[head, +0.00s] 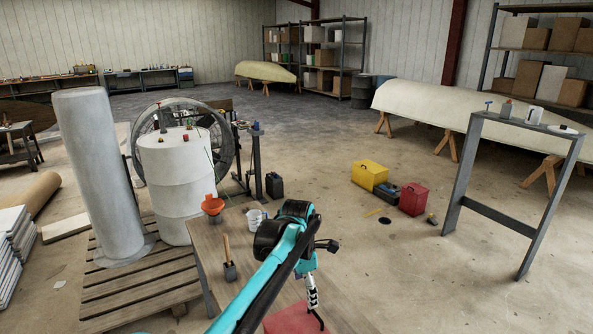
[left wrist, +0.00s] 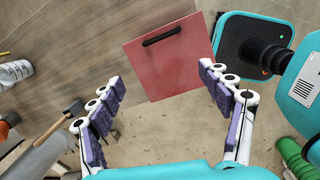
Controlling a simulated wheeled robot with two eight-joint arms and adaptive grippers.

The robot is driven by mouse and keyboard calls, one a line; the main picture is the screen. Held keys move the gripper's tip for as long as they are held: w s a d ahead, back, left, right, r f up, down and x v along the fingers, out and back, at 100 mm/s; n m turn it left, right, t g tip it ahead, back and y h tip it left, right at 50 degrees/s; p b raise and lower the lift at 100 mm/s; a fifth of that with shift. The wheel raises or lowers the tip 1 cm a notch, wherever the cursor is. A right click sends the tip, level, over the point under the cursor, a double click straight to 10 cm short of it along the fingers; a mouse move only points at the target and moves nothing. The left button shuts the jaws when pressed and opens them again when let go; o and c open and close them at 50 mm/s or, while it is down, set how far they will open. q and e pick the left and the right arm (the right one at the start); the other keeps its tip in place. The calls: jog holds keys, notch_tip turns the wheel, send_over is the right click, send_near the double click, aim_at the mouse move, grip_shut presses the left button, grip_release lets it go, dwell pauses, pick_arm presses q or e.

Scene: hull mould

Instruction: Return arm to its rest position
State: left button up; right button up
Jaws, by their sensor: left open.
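My left arm, teal and black, reaches up from the bottom of the head view. Its left gripper (head: 314,301) hangs downward there above the front part of the wooden table, near a red box (head: 290,320) partly hidden by the arm. In the left wrist view my left gripper (left wrist: 161,80) has its purple-padded fingers spread wide with nothing between them. My right gripper is in neither view.
On the table stand an orange funnel (head: 213,205), a white cup (head: 256,217) and a wooden-handled tool (head: 229,262). A white drum (head: 180,185) and grey cylinder (head: 95,180) stand left on a pallet.

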pick_arm(q)
jog(key=s+a+r+m+t+b, duration=0.2)
jog(key=s+a+m, duration=0.5)
jog(key=s+a, duration=0.15)
jog(key=s+a+f+m+t+b, duration=0.1)
jog(key=s+a+f+m+t, duration=0.1)
jog(key=s+a+f+m, duration=0.2)
jog(key=s+a+f+m+t+y+b, duration=0.1)
jog(key=s+a+f+m, duration=0.4)
jog(key=s, duration=0.8)
jog(key=a+m+t, duration=0.1)
jog(key=a+m, duration=0.2)
jog(key=m, duration=0.2)
jog(key=shift+a+f+m, duration=0.2)
jog(key=shift+a+m, duration=0.05)
jog(key=shift+m, duration=0.15)
